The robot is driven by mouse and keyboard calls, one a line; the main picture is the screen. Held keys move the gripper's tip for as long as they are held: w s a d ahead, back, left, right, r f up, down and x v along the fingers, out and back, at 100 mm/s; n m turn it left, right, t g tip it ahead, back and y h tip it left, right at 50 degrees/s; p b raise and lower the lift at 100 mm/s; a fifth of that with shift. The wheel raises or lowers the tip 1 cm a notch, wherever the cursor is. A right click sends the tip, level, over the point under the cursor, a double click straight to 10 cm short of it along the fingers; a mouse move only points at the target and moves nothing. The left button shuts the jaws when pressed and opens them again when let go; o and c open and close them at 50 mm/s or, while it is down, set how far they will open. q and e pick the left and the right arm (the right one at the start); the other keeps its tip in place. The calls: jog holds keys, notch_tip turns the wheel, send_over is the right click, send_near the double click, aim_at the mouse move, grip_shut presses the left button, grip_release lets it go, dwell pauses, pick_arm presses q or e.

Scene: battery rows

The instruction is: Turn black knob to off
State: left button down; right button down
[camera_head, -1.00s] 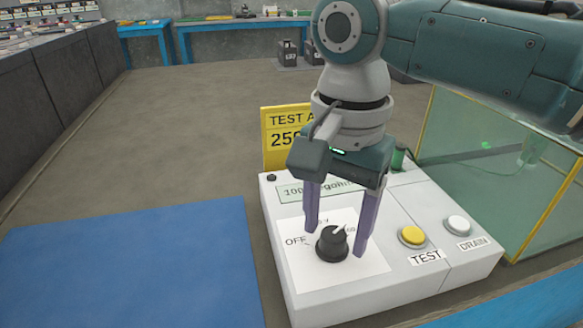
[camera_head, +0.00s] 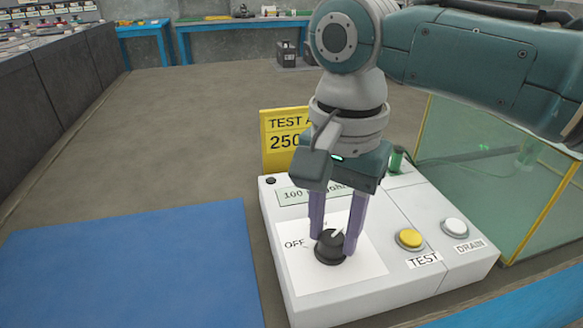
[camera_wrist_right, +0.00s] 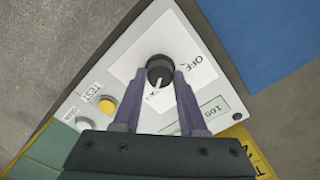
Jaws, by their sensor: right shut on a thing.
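The black knob (camera_head: 330,247) stands on a white panel of the test box (camera_head: 290,300), with a pale pointer mark on its top. The printed word OFF is to its left in the head view. In the head view the pointer leans to the upper right, away from OFF. My right gripper (camera_head: 334,243) has its purple fingers closed on the knob from above. The right wrist view also shows the knob (camera_wrist_right: 158,72) between the fingertips, with OFF beyond it. My left gripper is not in view.
A yellow TEST button (camera_head: 410,239) and a white DRAIN button (camera_head: 455,228) sit right of the knob. A yellow sign (camera_head: 280,140) stands behind the box. A glass tank (camera_head: 480,170) is at the right. A blue mat (camera_head: 130,265) lies left.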

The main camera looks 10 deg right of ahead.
jog(key=n+p, duration=0.1)
jog(key=p, duration=0.1)
jog(key=n+p, duration=0.1)
jog(key=p, duration=0.1)
jog(key=shift+r+n, duration=0.3)
jog(key=shift+r, duration=0.05)
jog(key=shift+f+n+p, duration=0.2)
jog(key=shift+n+p, duration=0.55)
jog(key=shift+n, duration=0.15)
jog(key=n+p, duration=0.1)
jog(key=n, duration=0.3)
jog(key=shift+f+n, duration=0.1)
jog(key=shift+n, duration=0.2)
jog(key=n, duration=0.3)
jog(key=shift+a+n+p, duration=0.1)
jog(key=shift+n+p, duration=0.2)
jog(key=shift+p, duration=0.1)
jog(key=n, duration=0.3)
jog(key=shift+n, duration=0.3)
jog(key=n, duration=0.3)
jog(key=shift+n, duration=2.2)
